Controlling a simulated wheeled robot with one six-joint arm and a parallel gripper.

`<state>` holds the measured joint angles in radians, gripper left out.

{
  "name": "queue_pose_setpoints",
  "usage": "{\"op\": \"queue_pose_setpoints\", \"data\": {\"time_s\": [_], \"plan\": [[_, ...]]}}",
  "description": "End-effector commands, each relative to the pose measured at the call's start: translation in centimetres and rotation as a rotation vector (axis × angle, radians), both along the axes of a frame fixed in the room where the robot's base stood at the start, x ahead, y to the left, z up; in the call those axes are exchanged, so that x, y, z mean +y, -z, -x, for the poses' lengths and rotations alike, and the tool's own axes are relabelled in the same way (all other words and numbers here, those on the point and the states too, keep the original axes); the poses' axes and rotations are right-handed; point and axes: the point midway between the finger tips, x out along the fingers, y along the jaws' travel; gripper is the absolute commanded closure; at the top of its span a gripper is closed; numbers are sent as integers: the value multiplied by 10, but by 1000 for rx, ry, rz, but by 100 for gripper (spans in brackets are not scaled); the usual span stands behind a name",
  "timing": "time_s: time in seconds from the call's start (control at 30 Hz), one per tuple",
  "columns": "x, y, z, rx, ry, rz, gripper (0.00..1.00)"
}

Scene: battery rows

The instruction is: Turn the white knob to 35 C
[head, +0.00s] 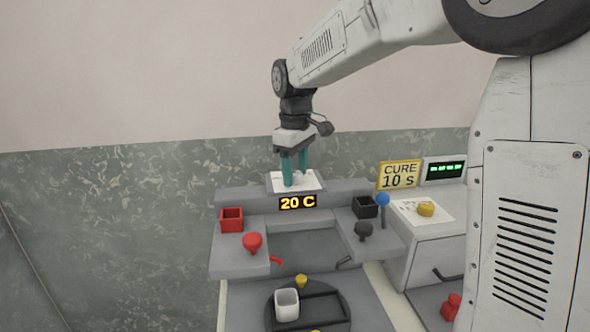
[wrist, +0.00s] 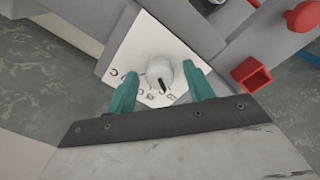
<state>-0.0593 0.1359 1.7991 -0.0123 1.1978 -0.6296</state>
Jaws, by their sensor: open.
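The white knob (wrist: 159,74) sits on a white dial plate (wrist: 135,48) with dark markings and a dark pointer line, in the wrist view. In the head view the plate (head: 313,184) is on top of the grey station, and the knob is partly hidden behind my fingers. A display (head: 297,203) below the plate reads 20 C. My gripper (head: 295,182) points down over the plate with its teal fingers open. In the wrist view its fingers (wrist: 162,88) stand on either side of the knob, with a gap visible at the left. Contact cannot be told.
A red square cup (head: 231,219) and red knob (head: 252,243) are at the station's left. A black cup (head: 365,207), dark knob (head: 363,230) and blue ball (head: 382,199) are at right. A white cup (head: 287,304) stands on a dark round tray.

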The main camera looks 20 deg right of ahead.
Motion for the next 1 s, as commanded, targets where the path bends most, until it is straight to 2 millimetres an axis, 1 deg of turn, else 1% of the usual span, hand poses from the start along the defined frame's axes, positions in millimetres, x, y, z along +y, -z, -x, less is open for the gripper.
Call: {"op": "queue_pose_setpoints", "data": {"time_s": [0.1, 0.13, 0.17, 0.2, 0.27, 0.3, 0.5, 0.67, 0.87, 1.0], "plan": [[0, 0, 0, 0, 0, 0, 48], [0, 0, 0, 0, 0, 0, 53], [0, 0, 0, 0, 0, 0, 62], [0, 0, 0, 0, 0, 0, 73], [0, 0, 0, 0, 0, 0, 90], [0, 0, 0, 0, 0, 0, 93], [0, 0, 0, 0, 8, 0, 92], [0, 0, 0, 0, 50, 0, 92], [0, -1, 0, 0, 168, 1, 92], [0, -1, 0, -1, 284, 1, 92]]}}
